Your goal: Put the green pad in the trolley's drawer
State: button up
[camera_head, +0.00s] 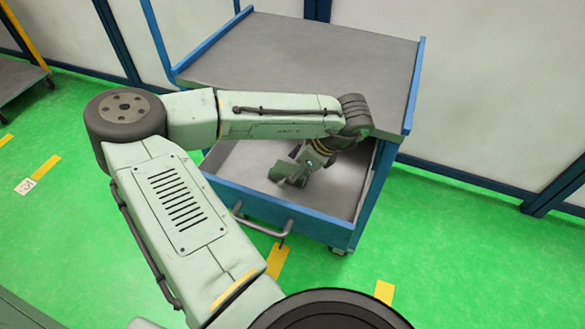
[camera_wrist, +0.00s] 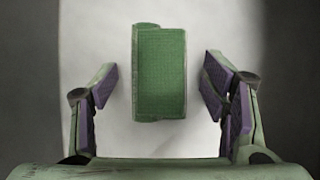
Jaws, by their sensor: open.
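The green pad (camera_wrist: 161,72) lies on a pale grey surface in the wrist view. It is between the two fingers of my gripper (camera_wrist: 160,88), with a visible gap on each side. The fingers are open, with purple inner faces, and do not touch the pad. In the head view my gripper (camera_head: 291,172) reaches down into the trolley's open drawer (camera_head: 240,195). A green shape shows at the gripper there, but I cannot separate pad from fingers. The blue-edged trolley (camera_head: 300,45) has a grey flat top.
The drawer handle (camera_head: 262,222) sticks out at the front. The trolley's top overhangs the rear of the drawer, close to my arm. Grey wall panels (camera_head: 490,90) stand behind. The green floor to the right is clear, and another trolley (camera_head: 18,78) stands at the far left.

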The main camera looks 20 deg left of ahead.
jog(key=b+v, duration=0.2)
jog(key=v, duration=1)
